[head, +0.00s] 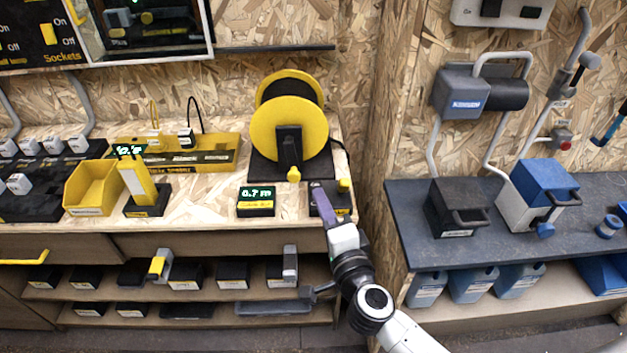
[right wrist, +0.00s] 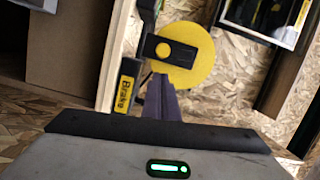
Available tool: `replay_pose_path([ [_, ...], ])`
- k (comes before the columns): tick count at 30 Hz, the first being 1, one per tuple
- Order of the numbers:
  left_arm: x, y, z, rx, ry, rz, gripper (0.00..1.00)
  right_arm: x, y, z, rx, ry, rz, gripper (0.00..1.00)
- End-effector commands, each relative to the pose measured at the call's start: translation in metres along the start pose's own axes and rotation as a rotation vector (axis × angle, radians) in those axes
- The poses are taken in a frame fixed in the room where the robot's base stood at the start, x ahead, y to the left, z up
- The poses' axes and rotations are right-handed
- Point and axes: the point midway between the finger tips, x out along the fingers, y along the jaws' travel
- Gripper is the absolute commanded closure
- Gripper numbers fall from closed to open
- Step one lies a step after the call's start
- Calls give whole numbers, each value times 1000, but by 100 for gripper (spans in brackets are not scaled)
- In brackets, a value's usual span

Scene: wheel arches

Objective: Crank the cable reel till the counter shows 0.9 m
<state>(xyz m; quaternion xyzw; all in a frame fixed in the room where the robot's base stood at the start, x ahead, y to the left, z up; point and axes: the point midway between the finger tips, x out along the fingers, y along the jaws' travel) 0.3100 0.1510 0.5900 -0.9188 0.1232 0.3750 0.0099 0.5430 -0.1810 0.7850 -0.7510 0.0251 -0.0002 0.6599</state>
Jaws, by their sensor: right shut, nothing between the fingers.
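The cable reel (head: 290,120) has yellow discs and stands on a black base at the back of the wooden bench. Its black crank arm (head: 289,148) points down, with a yellow knob (head: 293,174) at its lower end. The counter (head: 256,196) in front shows 0.7 m in green. A brake block (head: 338,204) with a yellow lever (head: 344,185) stands right of it. My right gripper (head: 316,188) is shut and empty beside the brake block; I cannot tell if they touch. The right wrist view shows its fingers (right wrist: 160,82) between the "Brake" label (right wrist: 127,87) and the reel (right wrist: 185,62). My left gripper is out of view.
Left of the reel are a yellow cable tray (head: 210,155), a yellow bin (head: 94,188) and a black stand with a yellow upright (head: 145,195). A wooden wall divides the bench from a dark shelf (head: 420,215) at right. Bench surface between stand and counter is clear.

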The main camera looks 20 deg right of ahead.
Motion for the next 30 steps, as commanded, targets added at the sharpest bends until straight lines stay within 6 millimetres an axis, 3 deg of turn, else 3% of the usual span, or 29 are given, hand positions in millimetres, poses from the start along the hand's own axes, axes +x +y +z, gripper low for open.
replay_pose_path([
  [15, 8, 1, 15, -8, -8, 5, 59, 83, 1, 0, 0, 0, -2, 100],
  [21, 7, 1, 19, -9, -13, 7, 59, 94, 0, 1, 2, 0, -1, 100],
  [30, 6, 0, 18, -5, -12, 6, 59, 94, 0, 1, 2, -1, -1, 100],
])
